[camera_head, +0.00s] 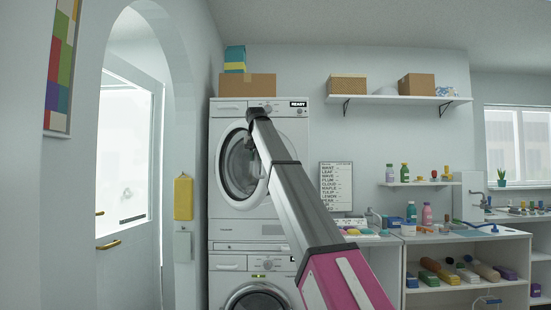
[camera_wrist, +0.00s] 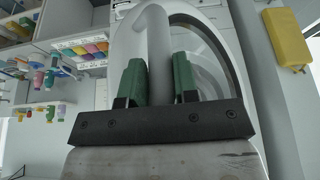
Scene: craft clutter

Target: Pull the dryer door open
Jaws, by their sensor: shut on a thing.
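The white dryer (camera_head: 225,222) is the upper of two stacked machines in the head view, with a READY display. Its round door (camera_head: 223,170) has a white ring and a dark glass; it looks about flush with the front, and I cannot tell whether it is slightly ajar. My arm crosses the door's right side and hides that part. In the wrist view my gripper (camera_wrist: 159,82) has its green fingers on either side of a white handle bar (camera_wrist: 152,32) and is shut on it. The curved door ring (camera_wrist: 226,45) shows behind. In the head view the fingertips are hidden.
A second machine (camera_head: 228,285) stands below the dryer. Boxes (camera_head: 248,87) sit on top. An arched doorway (camera_head: 176,70) is at left, with a yellow wall item (camera_head: 183,198) beside it. A counter with bottles (camera_head: 427,214) is at right. The space left of the dryer looks clear.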

